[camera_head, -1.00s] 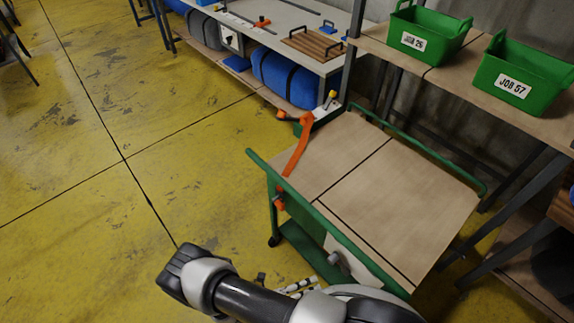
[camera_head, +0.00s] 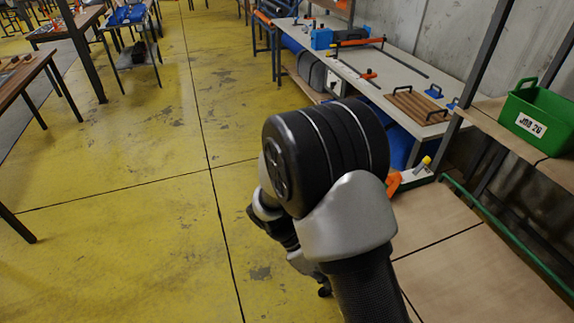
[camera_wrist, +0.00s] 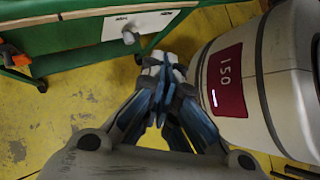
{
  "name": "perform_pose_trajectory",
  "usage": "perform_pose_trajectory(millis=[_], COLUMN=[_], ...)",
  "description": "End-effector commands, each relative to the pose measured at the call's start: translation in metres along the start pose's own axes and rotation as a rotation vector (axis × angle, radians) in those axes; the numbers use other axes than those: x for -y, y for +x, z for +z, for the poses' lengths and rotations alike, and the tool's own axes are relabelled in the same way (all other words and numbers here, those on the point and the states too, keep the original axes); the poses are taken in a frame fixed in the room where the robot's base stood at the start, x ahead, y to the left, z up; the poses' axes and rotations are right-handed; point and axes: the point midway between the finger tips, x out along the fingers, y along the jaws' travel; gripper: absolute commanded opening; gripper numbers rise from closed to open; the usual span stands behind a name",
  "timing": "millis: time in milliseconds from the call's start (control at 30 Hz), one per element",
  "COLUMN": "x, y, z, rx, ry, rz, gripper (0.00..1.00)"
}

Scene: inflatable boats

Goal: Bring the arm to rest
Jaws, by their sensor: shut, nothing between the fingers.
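My arm rises across the middle of the head view, its black and silver joint in front of the floor and bench. In that view my gripper is mostly or wholly hidden behind the arm links. In the wrist view my gripper (camera_wrist: 160,92) has its fingers together, with nothing held between them. It hangs over the yellow floor (camera_wrist: 85,105), apart from the green trolley (camera_wrist: 75,45) that shows at the upper left there.
Tables (camera_head: 25,75) stand at the left. The floor (camera_head: 120,220) between is clear.

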Motion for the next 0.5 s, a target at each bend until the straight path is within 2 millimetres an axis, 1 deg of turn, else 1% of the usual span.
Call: perform_pose_trajectory(millis=[33, 200, 400, 500], x=[0.005, 0.028, 0.063, 0.082], y=[-0.014, -0.048, -0.077, -0.087], z=[0.016, 0.059, 0.103, 0.121], rx=[-0.061, -0.257, -0.488, -0.607], ry=[0.084, 0.363, 0.687, 0.845], rz=[0.011, 0.028, 0.034, 0.032], gripper=[0.00, 0.00, 0.00, 0.00])
